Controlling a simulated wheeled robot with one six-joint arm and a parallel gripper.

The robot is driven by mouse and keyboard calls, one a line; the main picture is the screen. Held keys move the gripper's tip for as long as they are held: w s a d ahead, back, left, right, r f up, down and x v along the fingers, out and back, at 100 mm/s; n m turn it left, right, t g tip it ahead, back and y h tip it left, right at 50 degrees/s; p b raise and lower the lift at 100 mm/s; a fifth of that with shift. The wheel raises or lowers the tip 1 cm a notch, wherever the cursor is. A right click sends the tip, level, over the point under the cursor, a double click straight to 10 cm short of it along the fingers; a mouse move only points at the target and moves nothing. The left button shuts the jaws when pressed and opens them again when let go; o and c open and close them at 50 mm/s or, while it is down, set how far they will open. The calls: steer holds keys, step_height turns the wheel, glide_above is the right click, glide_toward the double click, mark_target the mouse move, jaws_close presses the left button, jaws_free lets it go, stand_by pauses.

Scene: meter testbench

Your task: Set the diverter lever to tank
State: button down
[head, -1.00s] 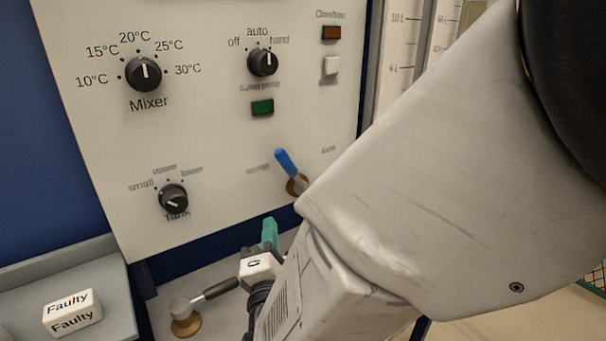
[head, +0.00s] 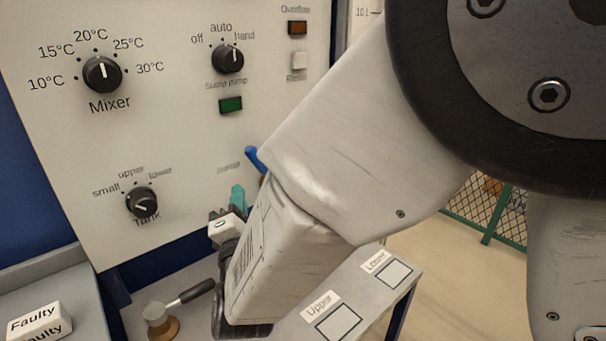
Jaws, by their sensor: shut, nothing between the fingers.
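The diverter lever (head: 254,159) is blue and sits low on the right of the cream panel. Its visible tip leans up and to the left, toward a blurred label (head: 228,167). My arm hides its base and the label on its right. My gripper (head: 238,194), with teal fingertips, is shut and empty. It appears just below and left of the lever's tip; whether they touch I cannot tell.
The panel holds the Mixer knob (head: 102,74), the sump pump knob (head: 228,59) and the Tank knob (head: 142,203). A brass valve with a dark handle (head: 197,291) stands below. A "Faulty" block (head: 36,322) lies at lower left. Upper and Lower squares (head: 338,322) mark the bench.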

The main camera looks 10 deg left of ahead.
steer(key=w, duration=0.1)
steer(key=w+r, duration=0.1)
steer(key=w, duration=0.1)
steer(key=w+d+r, duration=0.1)
steer(key=shift+w+r, duration=0.2)
steer(key=shift+w, duration=0.05)
